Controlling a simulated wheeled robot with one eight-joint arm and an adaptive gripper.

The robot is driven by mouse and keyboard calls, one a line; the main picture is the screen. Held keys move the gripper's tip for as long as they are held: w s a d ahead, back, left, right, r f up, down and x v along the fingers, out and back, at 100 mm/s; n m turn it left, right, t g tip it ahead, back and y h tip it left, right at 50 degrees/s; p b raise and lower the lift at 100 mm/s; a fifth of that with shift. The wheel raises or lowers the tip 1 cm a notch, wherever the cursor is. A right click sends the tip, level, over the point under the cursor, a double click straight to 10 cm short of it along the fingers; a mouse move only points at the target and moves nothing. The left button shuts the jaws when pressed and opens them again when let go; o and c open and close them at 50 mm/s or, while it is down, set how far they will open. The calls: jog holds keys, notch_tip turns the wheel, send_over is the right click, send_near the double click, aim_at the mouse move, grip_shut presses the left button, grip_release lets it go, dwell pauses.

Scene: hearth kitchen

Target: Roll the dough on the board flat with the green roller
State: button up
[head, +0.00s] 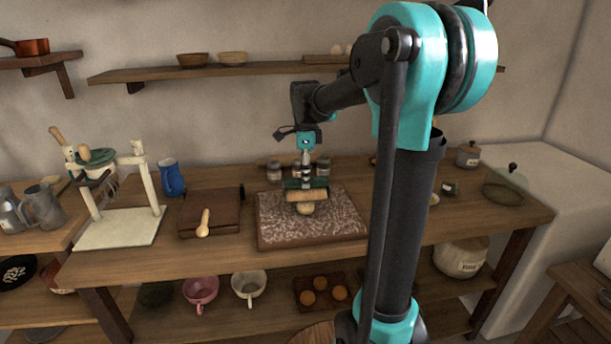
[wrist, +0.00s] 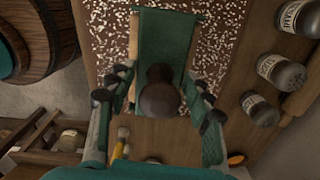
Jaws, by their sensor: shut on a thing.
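The green roller (head: 295,184) has a green top and a pale wooden cylinder beneath it. My gripper (head: 306,171) is shut on it from above, upright over the board. In the wrist view my gripper's fingers (wrist: 162,90) close around the roller's dark brown knob (wrist: 160,92), with the green top (wrist: 166,35) beyond. The dough (head: 306,209) is a small pale rounded lump near the middle of the floured board (head: 268,226), directly below the roller in the head view. I cannot tell whether roller and dough touch. The dough is hidden in the wrist view.
Small labelled jars (head: 323,166) stand just behind the board; they also show in the wrist view (wrist: 281,71).

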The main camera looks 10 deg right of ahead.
jog(key=shift+f, duration=0.75)
